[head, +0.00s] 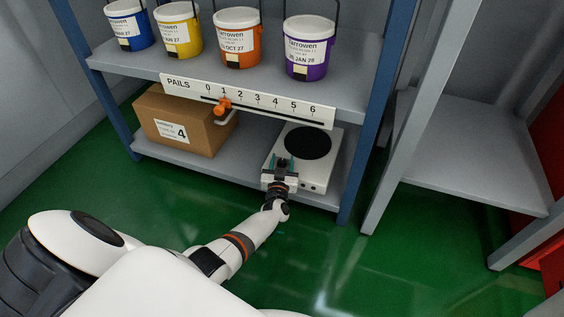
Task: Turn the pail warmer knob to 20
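The pail warmer (329,158) is a flat white unit with a round black plate, on the lower shelf at the right. My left gripper (284,163) is at the warmer's front left part, reaching in from below. Its dark fingertips overlap the warmer in the picture. I cannot make out whether they touch it or how far apart they are. The warmer's knob and its scale cannot be made out; the gripper covers the left part of the front. Small dark spots show on the front face right of the gripper. My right gripper is not in view.
A cardboard box (185,120) marked 4 stands left on the lower shelf (235,168). Above, a PAILS scale rail (265,101) carries an orange slider (222,106) near 1. Several pails stand on the upper shelf. A blue post (366,120) rises right of the warmer.

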